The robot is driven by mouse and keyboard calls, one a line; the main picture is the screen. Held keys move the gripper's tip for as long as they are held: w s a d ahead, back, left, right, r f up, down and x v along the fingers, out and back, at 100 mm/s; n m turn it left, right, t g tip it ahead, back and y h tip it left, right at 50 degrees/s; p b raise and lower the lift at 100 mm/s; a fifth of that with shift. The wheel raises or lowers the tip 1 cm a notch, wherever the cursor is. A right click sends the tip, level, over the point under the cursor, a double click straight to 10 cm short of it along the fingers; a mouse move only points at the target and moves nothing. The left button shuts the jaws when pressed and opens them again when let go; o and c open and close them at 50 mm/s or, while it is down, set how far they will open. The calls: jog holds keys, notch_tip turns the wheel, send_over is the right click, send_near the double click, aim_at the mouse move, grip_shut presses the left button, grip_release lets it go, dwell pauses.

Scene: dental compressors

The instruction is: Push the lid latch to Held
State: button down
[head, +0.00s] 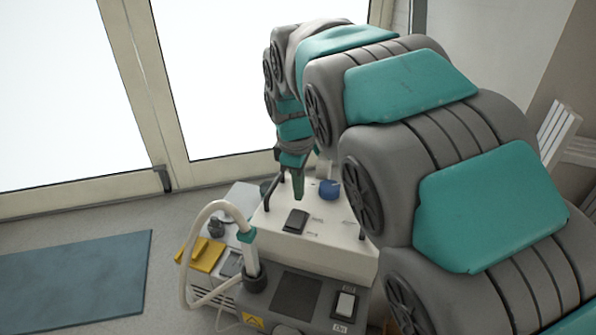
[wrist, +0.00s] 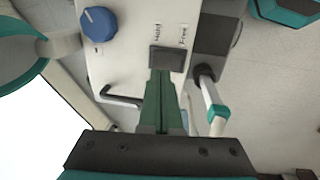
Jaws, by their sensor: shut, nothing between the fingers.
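The lid latch is a dark rocker (head: 295,221) on the sloping cream top of the compressor unit (head: 330,250). In the wrist view the latch (wrist: 167,58) sits just beyond my fingertips, with two small labels past its far edge; the left seems to read Held and the right Free. Which way the rocker is tipped is not clear. My gripper (head: 298,196) points down with green fingers closed together and empty. In the wrist view the fingertips (wrist: 161,73) overlap the latch's near edge; I cannot tell whether they touch.
A blue knob (head: 329,189) and a black handle (wrist: 122,97) are close to the latch. A white hose (head: 205,213) arches at the left, beside a yellow piece (head: 201,254). A grey panel with a white rocker (head: 344,304) is in front. A blue mat (head: 75,283) lies on the floor.

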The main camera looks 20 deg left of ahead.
aim_at(300, 216)
jog(key=f, duration=0.6)
jog(key=shift+w+a, duration=0.1)
jog(key=shift+w, duration=0.3)
jog(key=shift+f+g, duration=0.3)
jog(key=shift+f, duration=0.05)
jog(key=shift+s, duration=0.1)
jog(key=shift+s+r, duration=0.25)
jog(key=shift+s, duration=0.4)
